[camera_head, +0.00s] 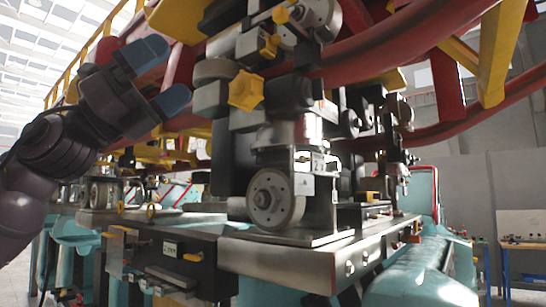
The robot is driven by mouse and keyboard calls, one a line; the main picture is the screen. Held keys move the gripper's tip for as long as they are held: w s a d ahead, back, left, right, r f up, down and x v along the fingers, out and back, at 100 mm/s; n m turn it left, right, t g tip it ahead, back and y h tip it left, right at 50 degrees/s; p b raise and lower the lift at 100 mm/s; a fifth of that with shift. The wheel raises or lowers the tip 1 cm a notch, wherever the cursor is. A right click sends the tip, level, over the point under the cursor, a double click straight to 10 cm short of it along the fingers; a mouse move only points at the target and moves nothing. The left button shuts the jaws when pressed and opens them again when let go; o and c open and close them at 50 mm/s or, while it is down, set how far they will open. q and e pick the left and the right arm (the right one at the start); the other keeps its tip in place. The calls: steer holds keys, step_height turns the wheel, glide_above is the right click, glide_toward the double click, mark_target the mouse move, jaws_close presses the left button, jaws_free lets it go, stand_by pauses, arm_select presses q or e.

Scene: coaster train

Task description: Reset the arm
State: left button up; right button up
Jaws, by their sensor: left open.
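My left gripper (160,76) is raised at the upper left of the head view. Its two blue fingertips are spread apart with nothing visible between them. The dark purple arm (30,185) comes in from the left edge. The fingers point right, towards a grey and black wheel assembly (282,140) with a yellow star-shaped knob (245,91). The lower fingertip appears close to this assembly in the picture, but I cannot tell whether they touch. My right gripper is not in view.
Red rails (400,42) with yellow supports (500,50) cross overhead. A metal-topped workbench (300,250) carries the wheel assembly. A teal padded part (420,275) lies at the front right. A small table (522,243) stands at the far right.

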arm_select(q)
steer(key=w+a+f+n+t+y, duration=0.25)
steer(key=w+f+n+t, duration=0.3)
steer(key=f+n, duration=0.3)
steer(key=w+a+f+n+t+y, duration=0.1)
steer(key=w+f+n+t+y, duration=0.35)
steer(key=f+n+t, duration=0.35)
steer(key=w+a+f+n+t+y, duration=0.25)
steer(key=w+f+n, duration=0.35)
steer(key=n, duration=0.4)
steer(key=a+f+n+y, duration=0.3)
steer(key=f+n+y, duration=0.8)
steer(key=f, duration=1.5)
steer(key=s+a+f+n+g+y, duration=0.15)
steer(key=s+f+n, duration=0.3)
steer(key=f, duration=0.65)
steer(key=s+a+f+n+g+y, duration=0.1)
steer(key=s+f+n+g, duration=0.3)
steer(key=f, duration=0.6)
steer(key=s+a+f+n+g+y, duration=0.1)
steer(key=s+f+n+g+y, duration=0.1)
steer(key=s+f, duration=1.6)
steer(key=s+g, duration=0.1)
steer(key=s, duration=0.2)
steer(key=shift+a+n+y, duration=0.2)
steer(key=shift+n+y, duration=0.1)
steer(key=shift+n, duration=0.1)
steer(key=shift+f, duration=0.1)
